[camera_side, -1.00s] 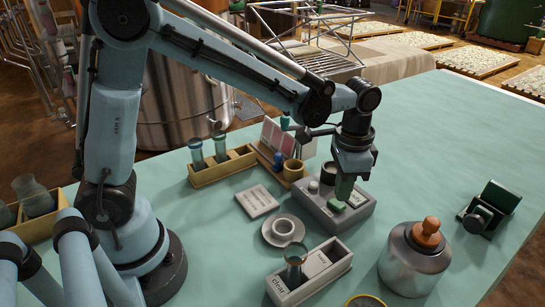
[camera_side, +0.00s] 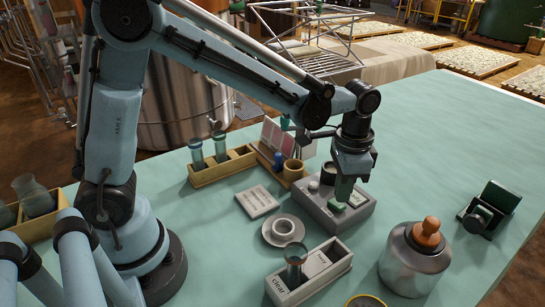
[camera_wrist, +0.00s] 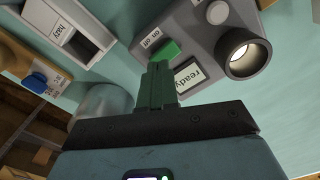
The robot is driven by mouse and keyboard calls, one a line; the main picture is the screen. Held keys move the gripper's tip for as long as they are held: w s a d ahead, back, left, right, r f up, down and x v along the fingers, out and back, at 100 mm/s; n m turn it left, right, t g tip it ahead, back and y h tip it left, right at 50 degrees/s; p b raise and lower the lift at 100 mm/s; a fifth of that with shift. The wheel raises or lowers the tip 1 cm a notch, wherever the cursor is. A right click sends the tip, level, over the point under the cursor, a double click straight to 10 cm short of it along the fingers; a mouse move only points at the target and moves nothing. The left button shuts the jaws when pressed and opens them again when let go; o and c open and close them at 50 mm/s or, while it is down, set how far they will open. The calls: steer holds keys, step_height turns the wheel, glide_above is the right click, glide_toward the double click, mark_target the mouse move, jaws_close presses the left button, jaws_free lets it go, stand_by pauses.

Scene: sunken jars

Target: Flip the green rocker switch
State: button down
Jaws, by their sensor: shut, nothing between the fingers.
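The green rocker switch (camera_side: 337,206) sits on top of a grey box (camera_side: 362,213). In the wrist view the rocker (camera_wrist: 166,49) lies beside "on" and "off" labels, with a "ready" label (camera_wrist: 188,76) close to it. My gripper (camera_side: 343,197) points down over the box with its green fingers shut and empty. In the wrist view the fingertips (camera_wrist: 160,68) are right at the near edge of the rocker and partly cover it. I cannot tell whether they touch it, or which way the rocker is tilted.
The box also carries a lit round opening (camera_wrist: 248,56) and a pale knob (camera_wrist: 218,12). The right of the table is mostly clear.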

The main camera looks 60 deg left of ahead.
mark_target(339, 205)
steer(key=shift+f, duration=1)
stand_by(0.4)
steer(key=shift+r, duration=3.55)
steer(key=shift+a, duration=0.1)
steer(key=s+a+r+n+t, duration=0.1)
steer(key=s+a+n+t, duration=0.5)
steer(key=s+a, duration=0.4)
steer(key=shift+r+t, duration=0.2)
steer(key=shift+t, duration=0.4)
